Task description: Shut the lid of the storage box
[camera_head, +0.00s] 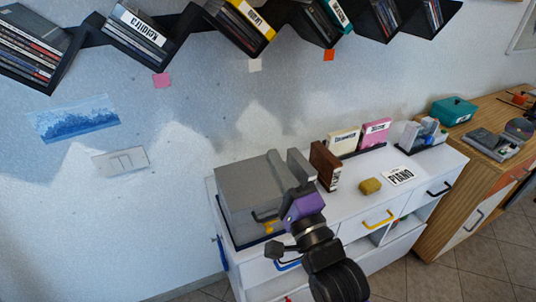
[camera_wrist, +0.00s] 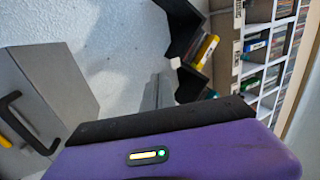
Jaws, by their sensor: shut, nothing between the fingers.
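The storage box (camera_head: 245,185) is a grey box at the left end of the white cabinet, with a black handle and a yellow part on its front. Its broad grey top looks down over the body; whether the lid is fully flush I cannot tell, as my gripper and arm hide the right side. In the wrist view the box (camera_wrist: 62,85) shows at the left with its handle. My gripper (camera_head: 299,165), with a purple body, is shut and empty, beside the box's right edge. Its grey fingers (camera_wrist: 157,92) show in the wrist view; contact is not clear.
Right of my gripper, a brown case (camera_head: 325,165), a cream case (camera_head: 343,141) and a pink case (camera_head: 375,133) stand on the white cabinet (camera_head: 350,205). A yellow sponge-like block (camera_head: 370,186) and a PIANO card (camera_head: 398,176) lie in front. Zigzag wall shelves hang above.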

